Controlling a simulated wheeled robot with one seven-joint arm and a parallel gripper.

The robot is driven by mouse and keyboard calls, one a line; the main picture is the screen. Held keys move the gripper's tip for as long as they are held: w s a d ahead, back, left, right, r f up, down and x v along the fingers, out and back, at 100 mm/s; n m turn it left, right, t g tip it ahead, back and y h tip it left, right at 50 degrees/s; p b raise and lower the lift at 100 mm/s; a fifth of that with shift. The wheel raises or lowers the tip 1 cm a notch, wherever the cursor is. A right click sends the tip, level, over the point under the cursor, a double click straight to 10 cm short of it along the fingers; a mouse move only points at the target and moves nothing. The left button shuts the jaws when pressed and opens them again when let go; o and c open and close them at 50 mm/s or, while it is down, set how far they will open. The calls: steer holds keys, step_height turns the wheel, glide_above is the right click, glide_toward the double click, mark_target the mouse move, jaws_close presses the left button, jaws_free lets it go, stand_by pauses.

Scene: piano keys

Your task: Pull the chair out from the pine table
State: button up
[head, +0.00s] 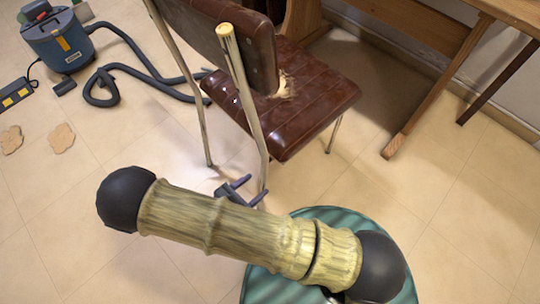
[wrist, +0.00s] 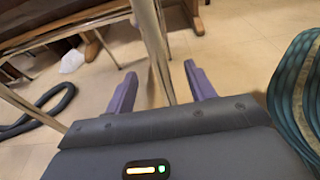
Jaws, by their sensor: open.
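The chair (head: 312,88) has a brown padded seat with a torn patch, a brown backrest and pale metal tube legs. It stands upright, its seat facing the wooden table (head: 510,10) at the right. My gripper (head: 252,188) is open and low beside the chair's near rear leg. In the wrist view, a metal leg (wrist: 157,45) of the chair shows between the two spread fingers of my gripper (wrist: 160,72). Neither finger visibly touches it; how deep it sits between them is hard to tell.
A blue vacuum cleaner (head: 57,42) with a dark hose (head: 130,68) lies at the back left, near a yellow-and-black box (head: 16,94). Flat tan pieces (head: 61,138) lie on the floor. A wooden trestle leg (head: 435,90) stands right of the chair. The tiled floor at lower left is clear.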

steer(key=s+a, duration=0.4)
steer(key=s, duration=0.1)
stand_by(0.4)
stand_by(0.5)
